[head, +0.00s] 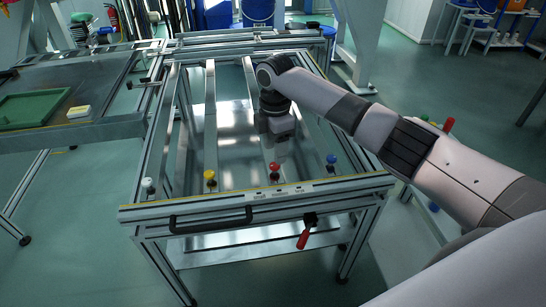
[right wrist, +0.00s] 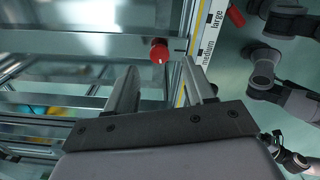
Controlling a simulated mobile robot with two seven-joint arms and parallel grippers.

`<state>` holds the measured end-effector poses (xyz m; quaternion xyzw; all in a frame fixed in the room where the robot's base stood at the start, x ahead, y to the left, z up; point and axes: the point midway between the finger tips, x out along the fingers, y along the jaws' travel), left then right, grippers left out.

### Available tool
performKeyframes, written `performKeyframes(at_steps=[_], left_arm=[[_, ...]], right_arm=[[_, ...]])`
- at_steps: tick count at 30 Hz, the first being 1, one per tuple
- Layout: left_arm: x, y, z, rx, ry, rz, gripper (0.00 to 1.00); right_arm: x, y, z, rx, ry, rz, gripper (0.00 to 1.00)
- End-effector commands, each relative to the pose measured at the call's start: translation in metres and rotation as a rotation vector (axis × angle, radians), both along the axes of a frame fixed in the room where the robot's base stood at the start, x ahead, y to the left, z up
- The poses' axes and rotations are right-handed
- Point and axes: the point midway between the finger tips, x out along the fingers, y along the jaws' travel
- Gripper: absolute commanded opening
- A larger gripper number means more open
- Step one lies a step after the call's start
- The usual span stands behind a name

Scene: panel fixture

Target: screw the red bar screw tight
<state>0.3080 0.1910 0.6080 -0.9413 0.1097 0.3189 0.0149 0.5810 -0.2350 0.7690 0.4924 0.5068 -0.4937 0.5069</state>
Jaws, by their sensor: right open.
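The red bar screw (head: 274,168) has a round red knob. It stands on the front rail of the panel fixture (head: 150,212), third from the left in a row of coloured knobs. In the right wrist view the red knob (right wrist: 159,51) shows just beyond the fingertips, between their lines and apart from them. My right gripper (head: 281,150) is above the fixture, behind the red knob, pointing down. Its two fingers, seen in the right wrist view (right wrist: 160,78), are spread and hold nothing. How tight the screw sits cannot be seen. My left gripper is not in view.
White (head: 149,186), yellow (head: 210,176) and blue (head: 332,159) knobs stand along the same rail. A black handle (head: 210,221) and a red-handled clamp (head: 305,236) are at the front. A table with a green tray (head: 32,108) stands at left.

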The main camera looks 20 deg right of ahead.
Motion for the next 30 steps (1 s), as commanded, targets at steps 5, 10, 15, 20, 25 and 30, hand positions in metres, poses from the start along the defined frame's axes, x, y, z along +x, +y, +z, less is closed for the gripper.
performKeyframes(at_steps=[5,10,15,20,25,30], left_arm=[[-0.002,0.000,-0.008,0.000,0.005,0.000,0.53],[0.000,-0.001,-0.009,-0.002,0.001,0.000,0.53],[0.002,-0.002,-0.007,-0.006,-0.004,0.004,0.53],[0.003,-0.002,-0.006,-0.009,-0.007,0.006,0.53],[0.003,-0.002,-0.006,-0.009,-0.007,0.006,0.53],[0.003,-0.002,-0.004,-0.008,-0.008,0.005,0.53]], right_arm=[[0.000,0.000,-0.029,0.000,0.001,0.000,0.53],[0.000,0.000,-0.042,0.001,-0.001,-0.001,0.53],[0.000,0.000,-0.044,0.001,-0.002,-0.001,0.53],[0.000,0.000,-0.044,0.001,-0.002,0.000,0.40],[0.000,0.001,-0.044,0.001,-0.002,0.000,0.00],[0.000,0.001,-0.043,0.001,-0.001,-0.006,0.00]])
